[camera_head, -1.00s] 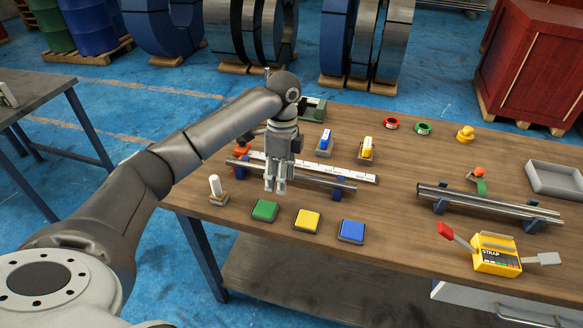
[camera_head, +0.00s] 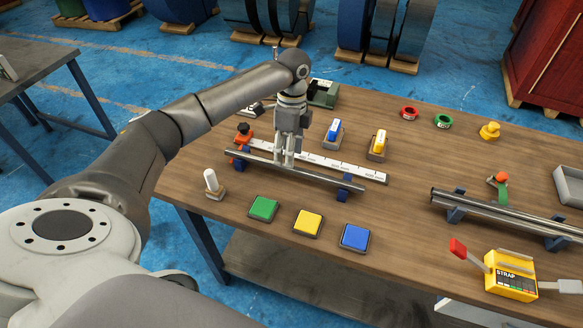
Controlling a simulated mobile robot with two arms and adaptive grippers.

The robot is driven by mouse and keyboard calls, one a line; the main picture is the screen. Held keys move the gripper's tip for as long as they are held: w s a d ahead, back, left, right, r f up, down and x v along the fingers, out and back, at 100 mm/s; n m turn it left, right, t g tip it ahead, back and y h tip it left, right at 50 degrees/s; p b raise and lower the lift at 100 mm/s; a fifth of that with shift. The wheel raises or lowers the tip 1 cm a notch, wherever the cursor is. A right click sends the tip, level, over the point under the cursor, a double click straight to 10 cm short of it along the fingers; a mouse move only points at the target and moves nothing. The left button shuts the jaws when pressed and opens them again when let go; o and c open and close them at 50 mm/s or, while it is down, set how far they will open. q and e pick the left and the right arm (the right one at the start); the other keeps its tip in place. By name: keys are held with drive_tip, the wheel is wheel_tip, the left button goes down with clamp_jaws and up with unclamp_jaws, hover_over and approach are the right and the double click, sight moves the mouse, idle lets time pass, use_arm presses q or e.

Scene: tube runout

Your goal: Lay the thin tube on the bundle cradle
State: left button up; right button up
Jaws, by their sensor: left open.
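The thin grey tube (camera_head: 318,180) lies across two blue supports on the left part of the workbench, in front of a white measuring rule (camera_head: 345,171). My left gripper (camera_head: 284,162) points down at the tube's middle, its fingers open, with the tips at or just above the tube. I cannot tell whether they touch it. The bundle cradle (camera_head: 456,212) stands at the right with blue supports, and several grey tubes (camera_head: 500,212) lie on it. My right gripper is not in view.
Green (camera_head: 264,208), yellow (camera_head: 308,223) and blue (camera_head: 355,237) pads lie in front of the tube. A white peg (camera_head: 211,181) stands left. A yellow strap tool (camera_head: 511,276) sits before the cradle; a grey tray (camera_head: 570,187) is at the right edge.

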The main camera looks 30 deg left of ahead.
sight(291, 170)
use_arm(q)
wheel_tip(291, 170, down, 4)
drive_tip(key=shift+d+r+p, duration=0.1)
drive_tip(key=shift+d+p, duration=0.05)
drive_tip(key=shift+p, duration=0.3)
drive_tip(key=shift+f, duration=0.55)
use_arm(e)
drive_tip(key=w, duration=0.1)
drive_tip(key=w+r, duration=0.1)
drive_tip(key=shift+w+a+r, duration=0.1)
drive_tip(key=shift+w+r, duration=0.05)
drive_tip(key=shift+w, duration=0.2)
use_arm(q)
drive_tip(key=c, duration=0.6)
clamp_jaws()
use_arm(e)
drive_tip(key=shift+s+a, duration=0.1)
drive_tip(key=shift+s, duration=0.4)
